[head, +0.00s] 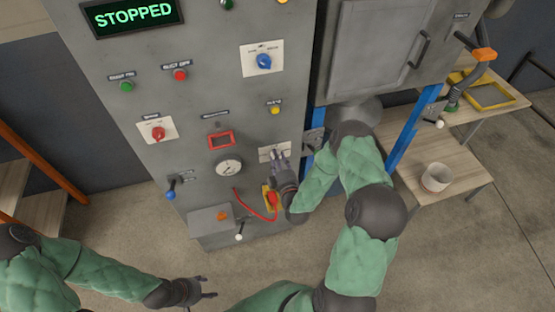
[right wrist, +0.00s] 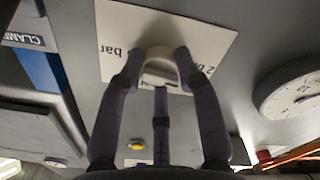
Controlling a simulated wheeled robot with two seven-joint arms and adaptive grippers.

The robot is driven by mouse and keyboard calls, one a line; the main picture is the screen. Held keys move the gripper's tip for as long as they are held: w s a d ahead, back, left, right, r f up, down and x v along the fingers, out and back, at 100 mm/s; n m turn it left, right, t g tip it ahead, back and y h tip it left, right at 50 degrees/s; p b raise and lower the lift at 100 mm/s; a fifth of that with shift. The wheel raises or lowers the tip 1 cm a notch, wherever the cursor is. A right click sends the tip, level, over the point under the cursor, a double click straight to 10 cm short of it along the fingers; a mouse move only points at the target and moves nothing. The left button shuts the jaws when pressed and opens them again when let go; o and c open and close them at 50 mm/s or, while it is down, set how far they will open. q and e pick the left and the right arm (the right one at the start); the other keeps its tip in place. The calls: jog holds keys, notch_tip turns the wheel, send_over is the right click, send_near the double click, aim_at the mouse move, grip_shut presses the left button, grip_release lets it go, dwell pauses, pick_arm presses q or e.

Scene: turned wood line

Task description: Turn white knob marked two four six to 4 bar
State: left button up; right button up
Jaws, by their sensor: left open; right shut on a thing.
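The white knob (right wrist: 160,66) sits on a white plate (right wrist: 113,22) printed with "2 bar" at right and another, partly hidden "bar" at left. My right gripper (right wrist: 160,72) is shut on the knob, with its dark fingers around the knob's sides. In the head view the plate (head: 264,155) is on the lower right of the grey panel, and my right gripper (head: 277,156) covers the knob there. The knob's pointer setting cannot be read. My left gripper (head: 207,287) is open and empty, low in front of the panel, away from the knob.
A round gauge (head: 228,167) is left of the plate. A red-and-yellow switch (head: 270,197) and red cable (head: 250,208) are just below. A blue post (head: 318,165) stands right of the panel. The display (head: 133,14) reads STOPPED. Floor before the panel is clear.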

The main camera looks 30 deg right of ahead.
jog(key=m+b, duration=0.1)
jog(key=m, duration=0.3)
jog(key=shift+b, duration=0.35)
jog(key=m+b, duration=0.1)
jog(key=m, duration=0.3)
jog(key=shift+m+b, duration=0.35)
jog(key=shift+m, duration=0.05)
jog(key=m+b, duration=0.1)
jog(key=m, duration=0.3)
jog(key=shift+m+b, duration=0.7)
jog(key=shift+m, duration=1.1)
jog(key=o, duration=1.1)
jog(key=shift+o, duration=0.2)
